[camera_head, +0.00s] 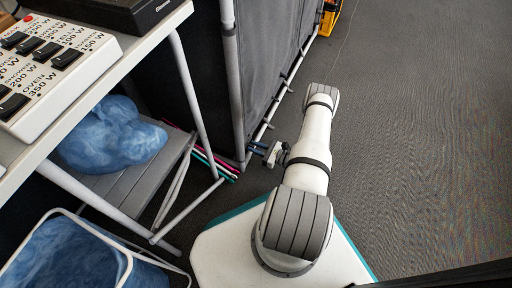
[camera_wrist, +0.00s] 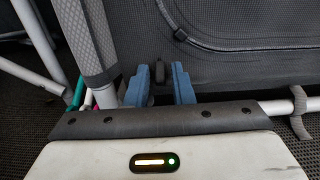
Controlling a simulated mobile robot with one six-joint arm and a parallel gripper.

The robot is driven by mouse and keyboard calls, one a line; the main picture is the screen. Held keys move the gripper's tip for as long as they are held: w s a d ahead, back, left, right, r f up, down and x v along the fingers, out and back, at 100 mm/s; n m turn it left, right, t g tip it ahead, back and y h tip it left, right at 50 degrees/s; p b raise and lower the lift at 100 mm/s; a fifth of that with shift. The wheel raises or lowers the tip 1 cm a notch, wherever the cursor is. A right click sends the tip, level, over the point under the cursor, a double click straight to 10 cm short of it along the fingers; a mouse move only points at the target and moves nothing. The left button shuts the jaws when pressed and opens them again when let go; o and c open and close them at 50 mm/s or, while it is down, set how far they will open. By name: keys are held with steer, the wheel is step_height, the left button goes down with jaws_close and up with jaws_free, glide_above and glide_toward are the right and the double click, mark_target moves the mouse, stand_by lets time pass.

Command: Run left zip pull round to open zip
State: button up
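In the wrist view, a grey fabric panel (camera_wrist: 235,70) carries a curved zip (camera_wrist: 250,50) that comes down from the top and bends right. A small dark zip pull (camera_wrist: 180,34) sits at the bend. My gripper (camera_wrist: 160,88) has two blue fingers standing apart, below and left of that pull. A small dark piece (camera_wrist: 159,72) shows in the gap between the fingers; I cannot tell what it is, and neither finger clearly touches it. In the head view, my gripper (camera_head: 259,148) is beside the foot of the dark fabric wall (camera_head: 262,60); the zip cannot be made out there.
A grey padded post (camera_wrist: 85,40) stands close left of the fingers, and a pale rail (camera_wrist: 280,106) runs along the panel's bottom. A table (camera_head: 110,60) with a switch box (camera_head: 50,60), a shelf with a blue bag (camera_head: 112,140) and a bin (camera_head: 130,268) stand left. Floor (camera_head: 430,130) at right is clear.

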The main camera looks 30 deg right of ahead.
jaws_close()
steer(key=shift+r, duration=0.1)
step_height(320, 180, up, 62)
steer(key=p, duration=3.5)
steer(key=shift+d, duration=0.1)
steer(key=shift+o, duration=1.3)
jaws_free()
steer(key=v, duration=0.7)
steer(key=shift+s+d, duration=0.2)
steer(key=shift+s, duration=0.1)
